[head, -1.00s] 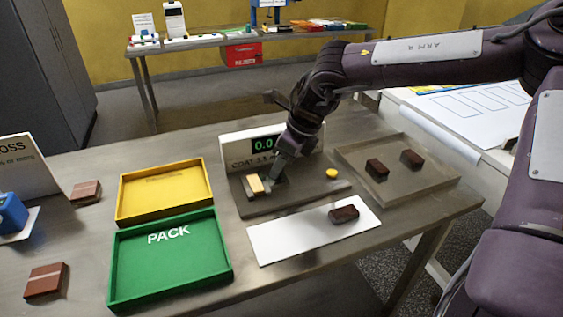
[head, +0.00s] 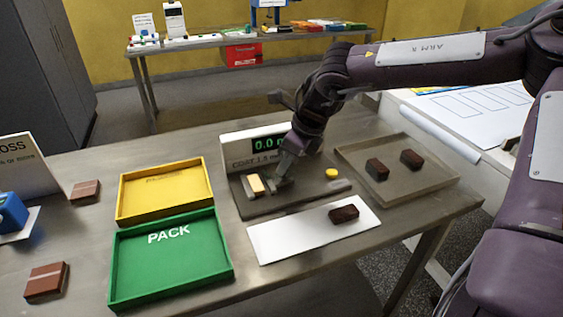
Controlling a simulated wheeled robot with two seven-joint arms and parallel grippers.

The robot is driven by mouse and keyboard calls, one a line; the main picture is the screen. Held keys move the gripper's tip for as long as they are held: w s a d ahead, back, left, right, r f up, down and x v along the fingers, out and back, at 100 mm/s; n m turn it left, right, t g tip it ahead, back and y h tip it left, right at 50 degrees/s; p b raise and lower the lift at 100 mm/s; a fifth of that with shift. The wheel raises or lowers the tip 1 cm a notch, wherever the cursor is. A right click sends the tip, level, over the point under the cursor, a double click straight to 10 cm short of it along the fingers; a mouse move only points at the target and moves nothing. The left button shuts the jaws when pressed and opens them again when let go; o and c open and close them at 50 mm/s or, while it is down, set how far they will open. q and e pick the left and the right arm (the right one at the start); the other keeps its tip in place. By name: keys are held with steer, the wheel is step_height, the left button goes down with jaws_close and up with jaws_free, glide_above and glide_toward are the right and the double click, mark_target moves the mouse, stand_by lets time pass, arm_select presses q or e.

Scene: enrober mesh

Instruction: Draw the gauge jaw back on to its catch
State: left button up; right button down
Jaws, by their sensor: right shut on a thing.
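The gauge (head: 240,152) stands at the middle of the table, with a green-lit display (head: 268,144) on its upright face and a dark flat base (head: 310,194) in front. A cream block (head: 255,185) sits on the left of the base. My right gripper (head: 277,180) reaches down to the base just right of the cream block and is shut on the gauge jaw, a small grey piece mostly hidden by the fingers. A yellow button (head: 332,174) is on the right of the base. I cannot make out the catch. My left gripper is not in view.
A white strip (head: 285,238) with a dark brown bar (head: 344,214) lies in front of the gauge. A tray (head: 435,184) with two brown bars is at right. Yellow (head: 124,205) and green PACK (head: 114,262) trays stand at left, with reddish-brown bars beyond them.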

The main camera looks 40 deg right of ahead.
steer(key=d, duration=0.4)
steer(key=shift+s, duration=0.4)
steer(key=shift+a, duration=0.1)
steer(key=c, duration=1.6)
jaws_free()
steer(key=o, duration=0.3)
steer(key=shift+s+d, duration=0.1)
steer(key=shift+d, duration=0.1)
steer(key=shift+o, duration=0.2)
steer(key=shift+a+r, duration=0.1)
steer(key=shift+r, duration=0.3)
steer(key=v, duration=0.7)
